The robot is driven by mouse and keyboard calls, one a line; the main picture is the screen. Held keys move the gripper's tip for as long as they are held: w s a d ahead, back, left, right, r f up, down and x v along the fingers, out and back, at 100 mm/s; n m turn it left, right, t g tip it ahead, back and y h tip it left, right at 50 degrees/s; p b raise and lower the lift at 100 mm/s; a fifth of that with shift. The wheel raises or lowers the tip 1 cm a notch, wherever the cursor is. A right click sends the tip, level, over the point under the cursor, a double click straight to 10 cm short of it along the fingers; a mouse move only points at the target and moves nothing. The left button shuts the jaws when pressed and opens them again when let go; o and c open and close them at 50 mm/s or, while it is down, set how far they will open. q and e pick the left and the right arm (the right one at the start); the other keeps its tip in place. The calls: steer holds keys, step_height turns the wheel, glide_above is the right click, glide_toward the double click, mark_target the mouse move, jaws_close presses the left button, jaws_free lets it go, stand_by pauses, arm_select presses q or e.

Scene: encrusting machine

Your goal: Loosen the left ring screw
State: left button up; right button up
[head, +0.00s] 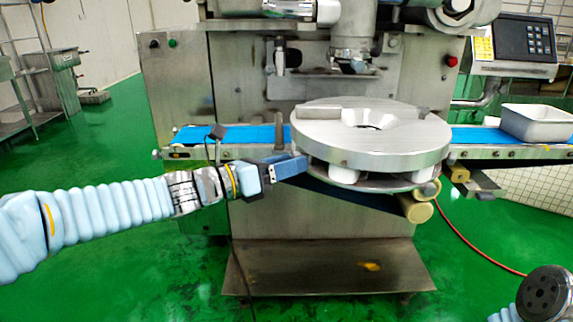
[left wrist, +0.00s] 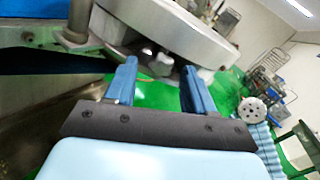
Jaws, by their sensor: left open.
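My left gripper (head: 296,163) reaches in from the left, just below the left edge of the round metal disc (head: 350,148). In the left wrist view its two blue fingers (left wrist: 160,70) are apart with nothing held between them. I cannot tell for sure whether this is the left ring screw. In the head view the gripper and the disc's rim hide that spot. My right gripper does not show.
The blue conveyor belt (head: 240,134) runs behind the disc, with a white tray (head: 540,122) at its right. The steel machine body (head: 240,85) stands behind. A beige roller (head: 415,208) is below the disc at right. Green floor is open at left.

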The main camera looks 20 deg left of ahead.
arm_select(q)
steer(key=v, duration=1.3)
steer(key=shift+s+a, duration=0.25)
